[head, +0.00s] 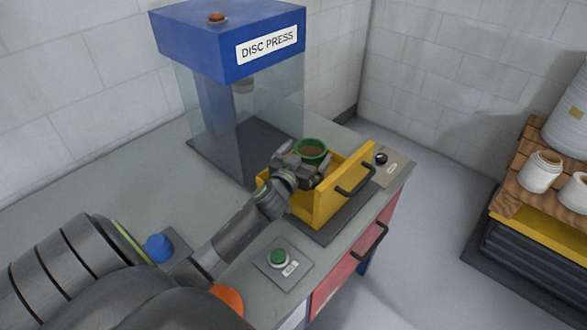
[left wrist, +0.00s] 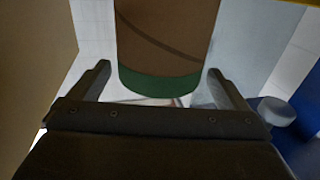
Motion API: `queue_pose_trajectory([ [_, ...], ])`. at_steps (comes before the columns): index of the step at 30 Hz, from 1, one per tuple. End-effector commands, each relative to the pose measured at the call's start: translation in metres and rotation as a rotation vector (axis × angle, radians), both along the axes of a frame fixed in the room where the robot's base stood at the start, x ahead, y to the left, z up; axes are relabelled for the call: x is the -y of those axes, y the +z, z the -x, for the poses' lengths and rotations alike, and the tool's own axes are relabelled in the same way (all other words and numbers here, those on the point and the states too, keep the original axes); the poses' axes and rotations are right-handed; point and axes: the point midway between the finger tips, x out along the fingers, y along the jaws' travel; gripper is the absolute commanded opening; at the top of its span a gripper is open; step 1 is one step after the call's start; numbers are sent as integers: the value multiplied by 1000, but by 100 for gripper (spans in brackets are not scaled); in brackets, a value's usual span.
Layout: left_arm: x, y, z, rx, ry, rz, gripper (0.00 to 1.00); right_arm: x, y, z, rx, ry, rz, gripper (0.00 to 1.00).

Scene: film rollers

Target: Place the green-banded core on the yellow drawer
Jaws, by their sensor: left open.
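The green-banded core (head: 312,151) is a brown tube with a green rim, standing upright in or on the yellow drawer (head: 327,205). The drawer is pulled out at the front of the blue press and has a dark handle. My left gripper (head: 306,172) is at the drawer, just in front of the core. In the left wrist view, the open fingers (left wrist: 160,85) stand apart on either side of the core (left wrist: 162,45), with gaps on both sides. The core's lower part is hidden by my gripper in the head view. My right gripper is not in view.
The blue disc press (head: 228,45) with clear walls stands behind the drawer. A green button (head: 279,258), a blue knob (head: 159,247) and a black knob (head: 381,158) are on the bench. A wooden rack (head: 516,190) with white rolls stands at the right, across open floor.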

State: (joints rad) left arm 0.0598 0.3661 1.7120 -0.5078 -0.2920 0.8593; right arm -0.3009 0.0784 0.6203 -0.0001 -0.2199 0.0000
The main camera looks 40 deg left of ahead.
Motion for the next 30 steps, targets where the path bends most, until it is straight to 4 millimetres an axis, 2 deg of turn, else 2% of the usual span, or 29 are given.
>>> queue_pose_trajectory([
  [9, 10, -3, 62, -1, -1, 0, 98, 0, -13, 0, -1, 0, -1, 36],
  [15, 15, -2, 91, 0, -1, 0, 98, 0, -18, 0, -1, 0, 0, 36],
  [21, 16, 0, 102, 1, 0, 0, 98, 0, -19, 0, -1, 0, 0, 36],
  [30, 17, 0, 103, 1, 0, 0, 98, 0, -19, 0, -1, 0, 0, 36],
])
